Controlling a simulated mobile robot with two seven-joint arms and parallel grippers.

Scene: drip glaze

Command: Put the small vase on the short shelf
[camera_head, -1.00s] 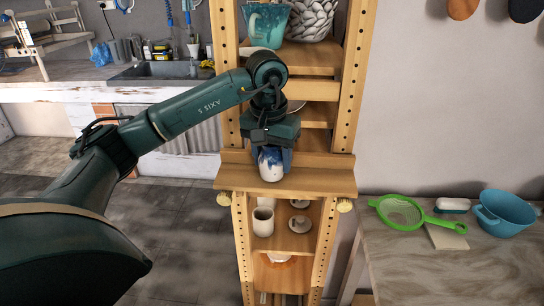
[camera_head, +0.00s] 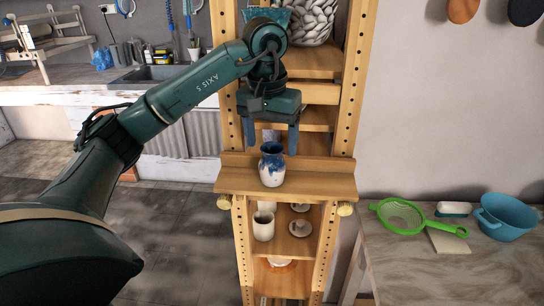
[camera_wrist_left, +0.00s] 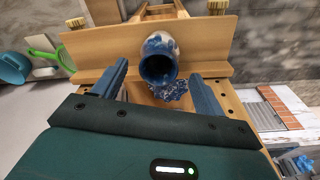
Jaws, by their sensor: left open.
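The small vase (camera_head: 272,165), blue at the top and white below, stands upright on the short shelf (camera_head: 315,182), a wooden ledge that juts from the front of the tall wooden rack. My left gripper (camera_head: 271,150) is open and empty, just above and behind the vase. In the left wrist view the vase (camera_wrist_left: 158,58) shows its dark open mouth, and the two fingers of my left gripper (camera_wrist_left: 160,80) are spread apart with the vase beyond their tips. My right gripper is in neither view.
Above, the rack holds a teal pot (camera_head: 250,14) and a patterned grey-white pot (camera_head: 312,22). Below the ledge stand a cream cup (camera_head: 263,226) and small dishes. At right, a table (camera_head: 420,270) holds a green strainer (camera_head: 400,214) and blue bowl (camera_head: 505,216).

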